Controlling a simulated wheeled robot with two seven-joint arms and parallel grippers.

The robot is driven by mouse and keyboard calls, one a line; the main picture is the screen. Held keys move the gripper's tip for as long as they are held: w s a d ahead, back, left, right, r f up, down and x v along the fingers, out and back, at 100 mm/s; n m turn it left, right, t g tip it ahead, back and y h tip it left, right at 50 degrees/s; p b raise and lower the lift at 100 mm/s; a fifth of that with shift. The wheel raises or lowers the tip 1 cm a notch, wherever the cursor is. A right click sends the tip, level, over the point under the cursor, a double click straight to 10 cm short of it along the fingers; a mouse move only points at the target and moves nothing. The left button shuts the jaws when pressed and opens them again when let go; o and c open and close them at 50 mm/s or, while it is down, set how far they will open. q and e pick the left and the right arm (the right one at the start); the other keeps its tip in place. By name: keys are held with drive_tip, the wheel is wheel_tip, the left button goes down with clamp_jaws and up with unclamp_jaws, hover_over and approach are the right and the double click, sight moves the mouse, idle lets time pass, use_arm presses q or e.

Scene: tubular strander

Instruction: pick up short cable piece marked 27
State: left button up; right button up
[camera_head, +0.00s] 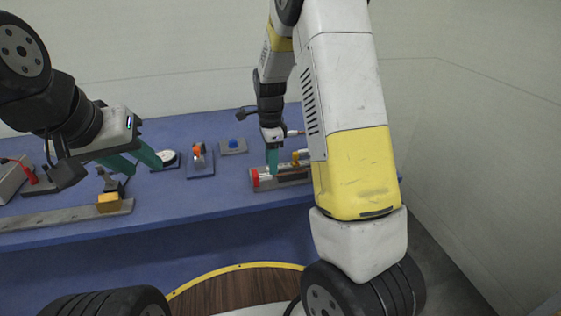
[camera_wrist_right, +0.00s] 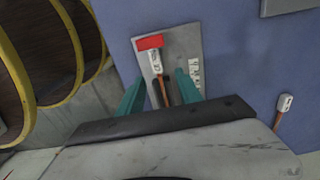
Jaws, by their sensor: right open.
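My right gripper (camera_head: 272,163) points down at a grey holder (camera_head: 295,180) on the blue table. In the right wrist view, its open teal fingers (camera_wrist_right: 159,88) stand on either side of a short copper-coloured cable piece (camera_wrist_right: 162,93) with a white tag (camera_wrist_right: 154,62), apart from it. The tag's print is too blurred for me to read as 27. A red block (camera_wrist_right: 150,42) is at the far end of the tag. My left gripper (camera_head: 134,160) is open and empty above the table's left part.
Another tagged piece (camera_wrist_right: 284,102) lies to the right in the wrist view. On the blue table (camera_head: 185,202) are a round dial (camera_head: 167,156), an orange-topped part (camera_head: 198,150), a blue button (camera_head: 237,144) and a grey rail with a yellow block (camera_head: 109,202). Yellow-rimmed reels (camera_wrist_right: 75,40) stand left in the wrist view.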

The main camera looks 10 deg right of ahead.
wheel_tip(320, 180, down, 3)
drive_tip(key=shift+s+a+f, duration=0.1)
drive_tip(key=shift+f, duration=0.1)
drive_tip(key=shift+c, duration=0.2)
clamp_jaws()
drive_tip(key=shift+r, duration=0.15)
